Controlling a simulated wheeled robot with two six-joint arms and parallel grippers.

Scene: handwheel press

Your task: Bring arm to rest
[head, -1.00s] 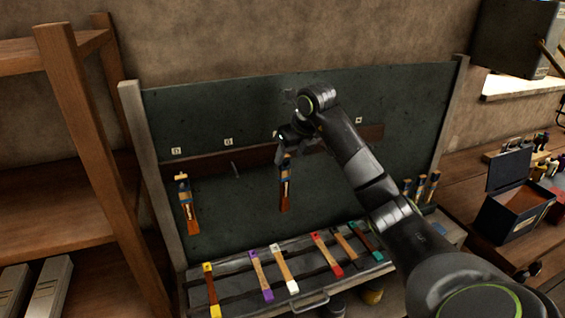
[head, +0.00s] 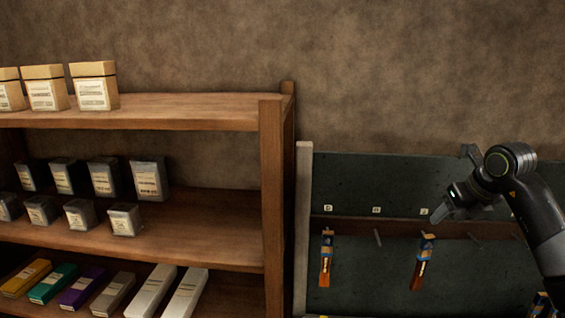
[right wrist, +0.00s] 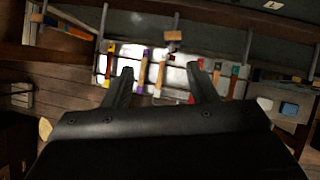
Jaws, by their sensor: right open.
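My right gripper (head: 442,212) is in front of the dark board at the right of the head view, close above a hanging brush (head: 422,262). A small gap shows between finger and brush. In the right wrist view its two fingers (right wrist: 162,82) are spread apart with nothing held between them. A second brush (head: 326,258) hangs further left on the board. My left gripper is in no view.
The dark board (head: 365,270) has small labels and pegs. A wooden shelf (head: 200,110) with boxes and tins stands to its left. The right wrist view shows several coloured-handled brushes (right wrist: 143,74) on a tray below. Bare wall is above the board.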

